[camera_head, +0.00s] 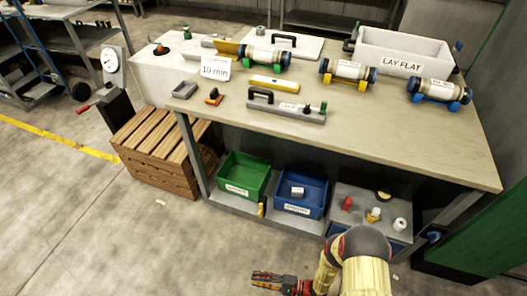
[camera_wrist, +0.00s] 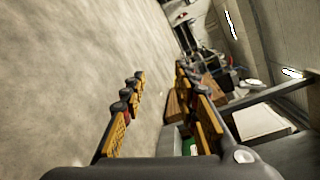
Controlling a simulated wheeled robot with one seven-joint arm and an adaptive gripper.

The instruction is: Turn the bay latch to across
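I cannot tell for sure which part is the bay latch. A small yellow piece (camera_head: 262,209) stands at the shelf front between the green bin and the blue bin. A small blue knob-like part (camera_head: 433,236) sits at the bench's lower right. My gripper (camera_head: 256,279) is low in front of the bench, pointing left over the floor, apart from both parts. In the wrist view my gripper (camera_wrist: 160,88) has its two fingers spread with nothing between them. No latch can be made out in that view.
The workbench (camera_head: 400,145) carries several core tubes on cradles and a white "LAY FLAT" tray (camera_head: 405,48). Below are a green bin (camera_head: 243,175), a blue bin (camera_head: 298,195) and a grey box (camera_head: 365,203). A wooden crate (camera_head: 158,150) stands left.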

